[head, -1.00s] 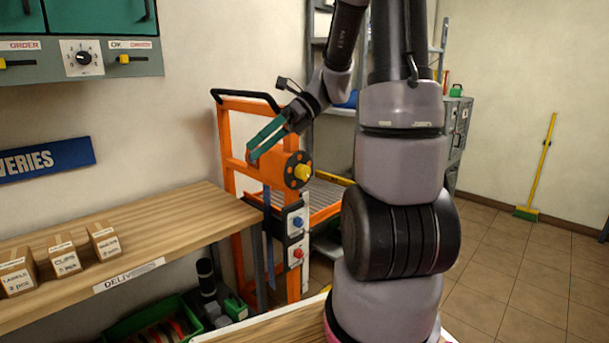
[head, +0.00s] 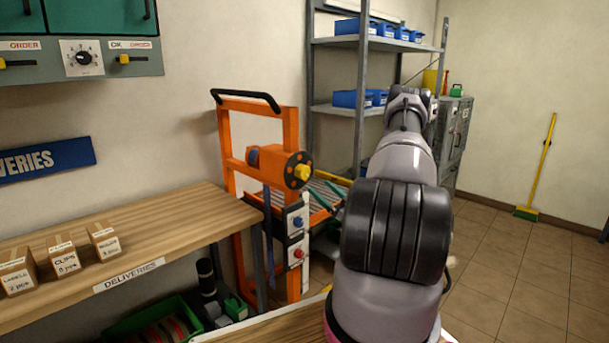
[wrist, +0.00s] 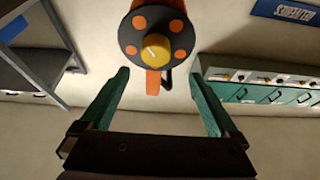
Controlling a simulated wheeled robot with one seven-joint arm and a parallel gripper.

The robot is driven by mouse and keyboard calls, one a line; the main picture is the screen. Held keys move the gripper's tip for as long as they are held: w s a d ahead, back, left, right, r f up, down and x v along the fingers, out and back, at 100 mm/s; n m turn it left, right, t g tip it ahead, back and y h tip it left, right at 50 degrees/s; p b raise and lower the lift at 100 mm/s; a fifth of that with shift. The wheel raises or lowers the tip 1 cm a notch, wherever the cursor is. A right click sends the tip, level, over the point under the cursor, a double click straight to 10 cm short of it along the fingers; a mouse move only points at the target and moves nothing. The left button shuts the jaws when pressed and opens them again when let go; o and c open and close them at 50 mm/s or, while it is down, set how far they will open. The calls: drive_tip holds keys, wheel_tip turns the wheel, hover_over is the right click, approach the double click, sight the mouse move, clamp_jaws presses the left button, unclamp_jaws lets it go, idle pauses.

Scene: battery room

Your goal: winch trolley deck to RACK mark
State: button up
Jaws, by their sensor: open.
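The orange trolley (head: 232,150) stands against the wall beyond the wooden bench. Its winch carries a black disc (head: 297,165) with orange spots and a yellow hub (head: 303,172). The roller deck (head: 322,188) sits low behind the winch, partly hidden by my arm. Two control plates with a blue knob (head: 298,222) and a red knob (head: 298,253) are on the post. In the wrist view, my gripper (wrist: 158,74) is open and empty, its teal fingers apart, with the yellow hub (wrist: 155,48) ahead between them. I cannot make out the RACK mark.
The wooden bench (head: 190,222) with small cartons (head: 62,250) is at left. A grey shelf rack (head: 345,42) with blue bins stands behind the trolley. A green crate (head: 130,325) is under the bench. The tiled floor at right is free apart from a broom (head: 545,165).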

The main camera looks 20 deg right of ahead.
sight(306, 175)
drive_tip(key=shift+m+h, duration=0.4)
drive_tip(key=x, duration=1)
drive_tip(key=shift+w+d+f, duration=0.1)
drive_tip(key=shift+w+d, duration=0.05)
drive_tip(key=shift+w, duration=0.1)
drive_tip(key=c, duration=1.4)
drive_tip(key=shift+n, duration=0.3)
